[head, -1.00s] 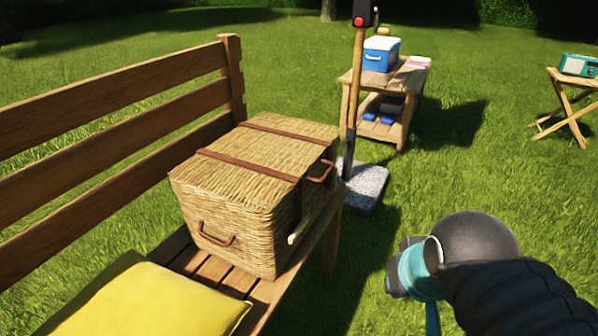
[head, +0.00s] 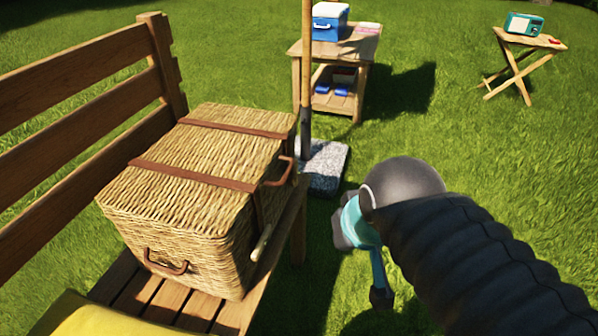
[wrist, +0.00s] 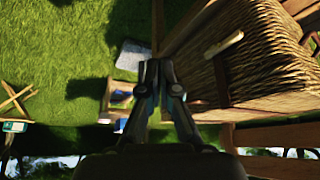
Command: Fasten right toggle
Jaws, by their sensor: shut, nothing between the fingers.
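A wicker basket (head: 190,205) with its lid down sits on a wooden bench. Two brown straps cross the lid; the nearer strap (head: 195,174) runs down over the front. A pale peg-shaped toggle (head: 262,243) sits tilted low on that front face, by the strap's lower end. The toggle also shows in the wrist view (wrist: 224,45), next to the dark strap (wrist: 221,78). The farther strap's front end is hidden, so I cannot see a second toggle. My gripper (wrist: 157,68) is shut and empty, out in front of the basket and apart from it.
The bench (head: 85,105) has a slatted back behind the basket, and a yellow cushion (head: 70,318) lies at its near end. A post on a stone base (head: 325,168) stands just beyond the basket. A side table (head: 358,45) with a blue cooler (head: 330,22) is farther back. Open grass lies right.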

